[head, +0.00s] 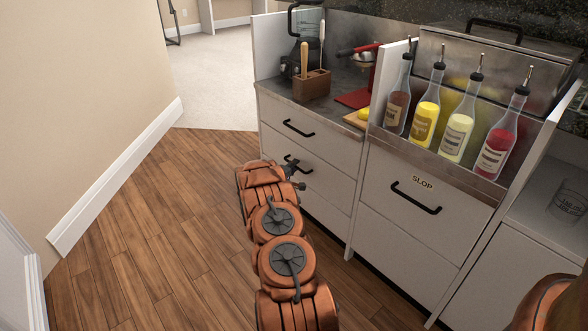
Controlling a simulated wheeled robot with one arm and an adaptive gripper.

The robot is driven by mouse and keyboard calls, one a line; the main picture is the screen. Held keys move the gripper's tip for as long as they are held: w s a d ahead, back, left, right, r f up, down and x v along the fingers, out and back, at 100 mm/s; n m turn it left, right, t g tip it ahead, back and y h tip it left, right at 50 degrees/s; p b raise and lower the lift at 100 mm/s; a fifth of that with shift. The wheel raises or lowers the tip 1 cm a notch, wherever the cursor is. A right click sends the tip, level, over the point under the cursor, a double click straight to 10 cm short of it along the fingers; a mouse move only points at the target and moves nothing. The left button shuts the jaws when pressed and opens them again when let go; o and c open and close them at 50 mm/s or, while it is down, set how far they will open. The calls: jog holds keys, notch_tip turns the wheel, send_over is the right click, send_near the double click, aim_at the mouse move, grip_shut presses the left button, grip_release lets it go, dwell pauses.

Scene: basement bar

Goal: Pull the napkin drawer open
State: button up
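The left cabinet has a white upper drawer (325,150) with a black bar handle (298,129). Below it is a white lower drawer (322,185) with a similar handle (297,162). Both look closed. No label shows which is the napkin drawer. My orange arm reaches forward over the floor. My dark gripper (297,178) is at its far end, close to the lower drawer's handle and partly hidden by my wrist. Whether it touches the handle, and whether its fingers are open, cannot be made out.
A closed drawer marked SLOP (408,201) is to the right, below a rail of several bottles (457,122). The wood floor (160,215) left of my arm is clear up to the wall.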

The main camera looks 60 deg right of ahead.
jog(key=shift+d, duration=0.25)
jog(key=shift+c, duration=0.2)
grip_shut()
dwell(0.3)
